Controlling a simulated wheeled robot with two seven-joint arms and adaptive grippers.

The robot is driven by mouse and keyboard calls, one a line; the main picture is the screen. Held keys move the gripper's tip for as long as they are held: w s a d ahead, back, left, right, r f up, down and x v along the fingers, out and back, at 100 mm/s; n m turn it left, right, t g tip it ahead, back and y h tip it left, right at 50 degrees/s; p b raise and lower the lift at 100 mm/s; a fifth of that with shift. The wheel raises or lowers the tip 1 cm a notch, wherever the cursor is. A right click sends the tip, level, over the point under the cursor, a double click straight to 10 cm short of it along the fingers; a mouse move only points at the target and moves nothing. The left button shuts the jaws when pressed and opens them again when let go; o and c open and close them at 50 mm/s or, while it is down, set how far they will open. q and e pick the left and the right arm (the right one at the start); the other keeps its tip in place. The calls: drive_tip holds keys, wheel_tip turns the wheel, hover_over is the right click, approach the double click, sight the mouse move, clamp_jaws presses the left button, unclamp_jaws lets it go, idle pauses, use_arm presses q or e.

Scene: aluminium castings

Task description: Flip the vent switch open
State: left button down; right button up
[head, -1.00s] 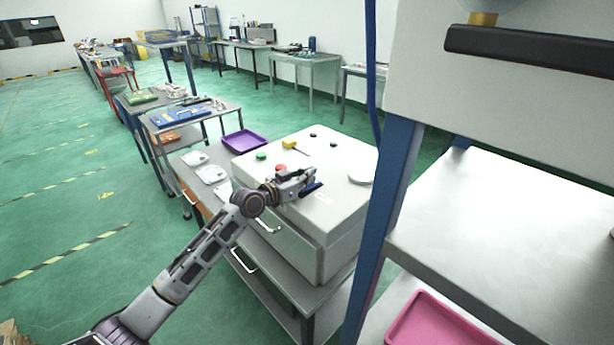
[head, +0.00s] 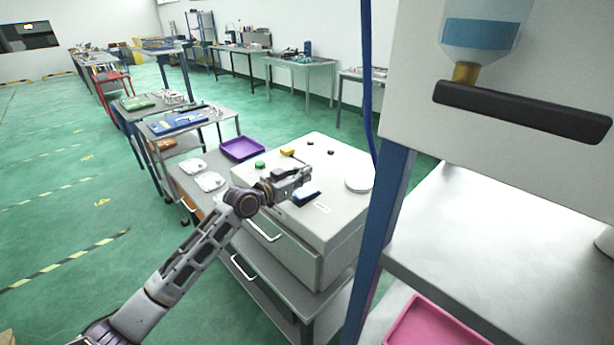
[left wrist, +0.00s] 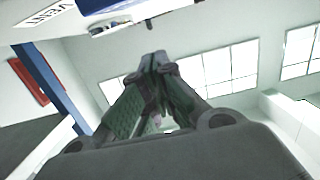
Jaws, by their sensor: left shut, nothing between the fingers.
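The vent switch (head: 306,198) is a small dark blue rocker on the top of the pale grey box (head: 335,222). A white label (head: 322,208) lies just in front of it. In the left wrist view, a blue piece (left wrist: 98,5) shows at the top edge, with the VENT label (left wrist: 47,14) to its left. My left gripper (head: 305,175) is shut and empty, just behind and above the switch in the head view; they look apart. I cannot tell which way the rocker is tilted. My right gripper is not in view.
The box top also has a green button (head: 260,164), a yellow knob (head: 287,152), small black knobs and a white disc (head: 359,184). A purple tray (head: 242,148) lies behind. A blue post (head: 385,215) and a white cabinet (head: 500,110) stand to the right.

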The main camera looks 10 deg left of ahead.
use_arm(q)
drive_tip(key=s+a+r+b, duration=0.1)
drive_tip(key=s+a+r, duration=0.2)
drive_tip(key=s, duration=0.3)
drive_tip(key=shift+s+a, duration=0.3)
drive_tip(key=shift+a, duration=0.3)
drive_tip(key=shift+f, duration=0.1)
